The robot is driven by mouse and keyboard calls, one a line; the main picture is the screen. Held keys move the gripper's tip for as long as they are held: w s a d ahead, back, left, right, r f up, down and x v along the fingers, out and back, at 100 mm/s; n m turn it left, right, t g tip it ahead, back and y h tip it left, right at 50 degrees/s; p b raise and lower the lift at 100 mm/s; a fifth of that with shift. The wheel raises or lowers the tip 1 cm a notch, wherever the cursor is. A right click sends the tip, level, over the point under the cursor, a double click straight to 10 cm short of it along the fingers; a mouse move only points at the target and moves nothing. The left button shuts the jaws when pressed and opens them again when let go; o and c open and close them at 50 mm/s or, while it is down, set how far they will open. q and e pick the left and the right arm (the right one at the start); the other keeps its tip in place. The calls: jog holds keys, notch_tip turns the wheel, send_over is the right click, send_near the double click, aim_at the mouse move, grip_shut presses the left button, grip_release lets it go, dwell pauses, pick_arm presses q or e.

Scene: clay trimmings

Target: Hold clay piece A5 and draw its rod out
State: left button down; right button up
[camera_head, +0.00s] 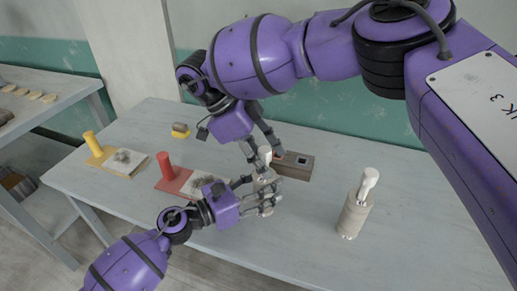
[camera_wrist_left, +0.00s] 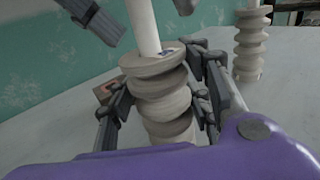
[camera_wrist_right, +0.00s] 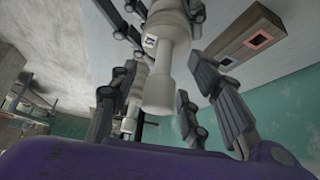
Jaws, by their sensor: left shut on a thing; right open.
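My left gripper (camera_head: 262,197) is shut on the ribbed, pale clay piece (camera_wrist_left: 160,98), which stands upright with a small dark-marked label (camera_wrist_left: 172,53) near its top. A smooth white rod (camera_wrist_left: 143,25) stands up out of the piece. My right gripper (camera_wrist_right: 160,85) is open, with its fingers on either side of the rod's thick end (camera_wrist_right: 157,95) and gaps between. In the head view the clay piece is largely hidden by my left fingers. A second clay piece (camera_head: 353,214) with a white rod stands to the right.
A brown block (camera_head: 297,171) with two square sockets, one edged red, lies just behind the grippers. A yellow sponge-like object (camera_head: 180,130) lies behind. The table's front right is clear.

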grip_shut()
dwell(0.3)
dwell(0.3)
dwell(0.3)
